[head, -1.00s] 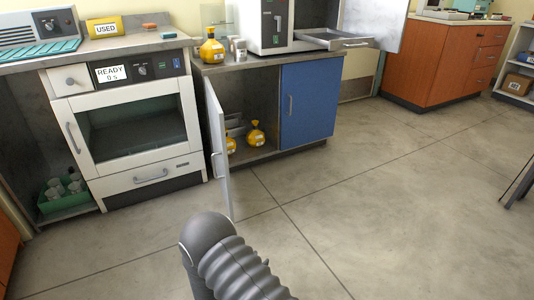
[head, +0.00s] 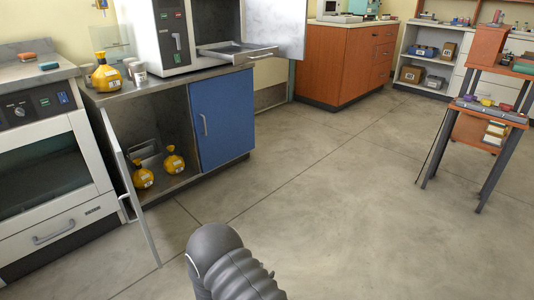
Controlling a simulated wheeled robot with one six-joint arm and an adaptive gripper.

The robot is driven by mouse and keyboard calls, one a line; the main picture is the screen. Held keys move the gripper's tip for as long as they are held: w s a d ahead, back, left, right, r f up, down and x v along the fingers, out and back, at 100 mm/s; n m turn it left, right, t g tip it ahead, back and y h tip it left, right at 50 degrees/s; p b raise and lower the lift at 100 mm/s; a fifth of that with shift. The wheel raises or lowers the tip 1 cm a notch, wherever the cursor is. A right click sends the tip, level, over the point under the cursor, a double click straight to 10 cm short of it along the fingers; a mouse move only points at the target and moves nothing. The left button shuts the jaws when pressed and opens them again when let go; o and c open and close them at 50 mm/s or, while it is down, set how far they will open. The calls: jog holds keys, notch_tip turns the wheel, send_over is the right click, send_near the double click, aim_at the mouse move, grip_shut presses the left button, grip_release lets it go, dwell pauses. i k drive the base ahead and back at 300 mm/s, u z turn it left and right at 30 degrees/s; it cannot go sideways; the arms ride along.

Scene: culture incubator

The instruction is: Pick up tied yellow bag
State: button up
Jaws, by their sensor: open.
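Three yellow tied bags with white labels show in the head view. One yellow bag (head: 105,77) stands on the counter above the cabinet. A second yellow bag (head: 143,177) and a third yellow bag (head: 174,161) sit inside the open cabinet, low down. They stand side by side and apart from my arm. My gripper is not in view; only a grey ribbed part of my arm shows at the bottom middle.
The open cabinet door (head: 130,195) swings out left of the bags. A blue door (head: 222,118) covers the right half. Small cups (head: 138,72) stand beside the counter bag. A shelved stand (head: 485,115) is at right. The floor (head: 330,200) between is clear.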

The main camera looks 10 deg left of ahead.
aim_at(142, 179)
jog(key=u, duration=0.05)
jog(key=i, duration=2.25)
jog(key=u, duration=1.1)
jog(key=i, duration=1.7)
jog(key=u, duration=1.15)
jog(key=i, duration=0.25)
jog(key=u, duration=0.15)
